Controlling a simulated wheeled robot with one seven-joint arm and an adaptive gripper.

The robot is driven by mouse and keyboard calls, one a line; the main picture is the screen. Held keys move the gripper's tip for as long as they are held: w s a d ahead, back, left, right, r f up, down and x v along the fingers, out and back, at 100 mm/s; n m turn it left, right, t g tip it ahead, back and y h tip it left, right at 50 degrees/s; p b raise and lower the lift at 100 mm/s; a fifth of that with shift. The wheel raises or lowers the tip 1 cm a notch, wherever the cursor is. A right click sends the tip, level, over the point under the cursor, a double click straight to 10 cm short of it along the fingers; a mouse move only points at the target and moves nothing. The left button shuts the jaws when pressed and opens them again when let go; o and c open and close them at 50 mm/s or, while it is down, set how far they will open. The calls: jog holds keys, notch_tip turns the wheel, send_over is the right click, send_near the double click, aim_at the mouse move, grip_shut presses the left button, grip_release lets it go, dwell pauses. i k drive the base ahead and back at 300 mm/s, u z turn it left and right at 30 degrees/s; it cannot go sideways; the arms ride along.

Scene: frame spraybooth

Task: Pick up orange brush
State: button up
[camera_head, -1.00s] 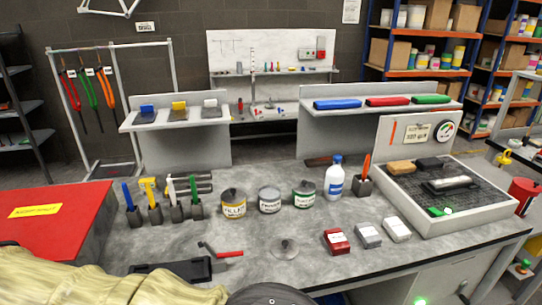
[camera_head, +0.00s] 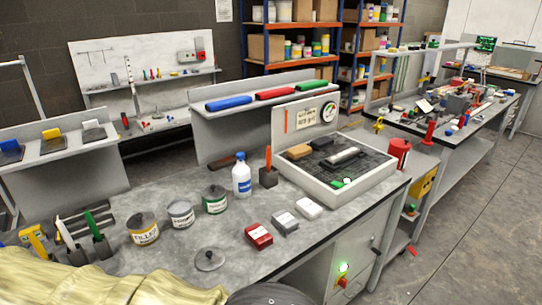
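An orange brush-like handle (camera_head: 268,157) stands upright in a small dark holder (camera_head: 268,178) on the grey workbench (camera_head: 215,240). The holder is right of a white bottle with a blue label (camera_head: 242,175) and left of a shallow tray. Only the orange upper part shows; its lower end is hidden in the holder. A cream-covered part of my arm fills the lower left corner. My gripper is not seen, so its state and place do not show.
Three cans, including a filler can (camera_head: 143,232), stand left of the bottle. Small boxes, one red (camera_head: 258,236), lie near the front edge. The rimmed tray (camera_head: 338,198) holds blocks. A red canister (camera_head: 399,155) is at far right. Open floor lies right.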

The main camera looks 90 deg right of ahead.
aim_at(269, 157)
jog(key=z, duration=1.85)
